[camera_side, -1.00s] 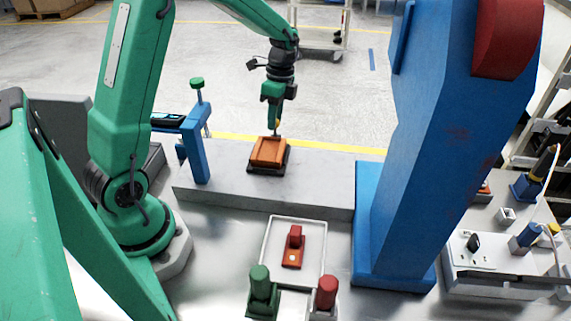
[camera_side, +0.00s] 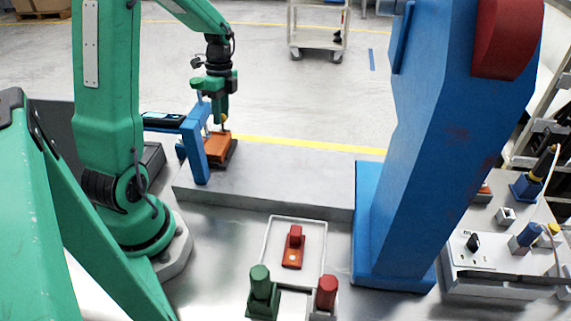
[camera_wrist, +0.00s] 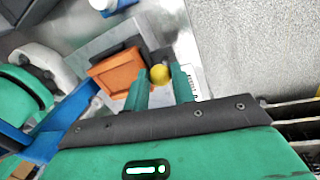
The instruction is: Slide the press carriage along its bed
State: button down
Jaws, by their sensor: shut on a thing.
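The press carriage (camera_side: 217,148) is an orange block on a dark base. It sits at the left end of the grey bed (camera_side: 290,180), partly hidden behind the blue post (camera_side: 193,150) in the side view. In the wrist view the orange carriage (camera_wrist: 116,74) lies just left of my fingers. My gripper (camera_side: 222,112) is above the carriage's far side. Its green fingers are shut on a yellow knob (camera_wrist: 159,74), which shows between the fingertips in the wrist view.
A large blue press column (camera_side: 425,150) stands at the bed's right end. In front are a tray with a red switch (camera_side: 293,250), a green button (camera_side: 260,285) and a red button (camera_side: 327,292). The bed's middle and right are clear.

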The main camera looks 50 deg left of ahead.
jog(key=shift+s+a, duration=0.1)
jog(key=shift+s, duration=0.05)
jog(key=c, duration=1.2)
grip_release()
jog(key=r, duration=0.5)
jog(key=w+a+r, duration=0.1)
jog(key=r, duration=0.1)
jog(key=shift+w+r, duration=0.1)
jog(key=shift+r, duration=0.3)
jog(key=shift+d, duration=0.15)
jog(key=shift+d+r+n, duration=0.3)
jog(key=shift+d+r, duration=0.05)
jog(key=shift+d, duration=0.2)
jog(key=s+d+r+n+t, duration=0.2)
jog(key=d+n, duration=0.1)
jog(key=d, duration=0.4)
jog(key=s+d+r+n+t, duration=0.2)
jog(key=s+d+n+t, duration=0.1)
jog(key=d, duration=0.4)
jog(key=s+d+r+n+t+y, duration=0.1)
jog(key=s+d+r+n+t, duration=0.1)
jog(key=d, duration=0.5)
jog(key=shift+s+r+n, duration=0.15)
jog(key=shift+s+n, duration=0.1)
jog(key=shift+n, duration=0.45)
jog(key=shift+s+r+n, duration=0.15)
jog(key=shift+s+n, duration=0.1)
jog(key=shift+n, duration=0.45)
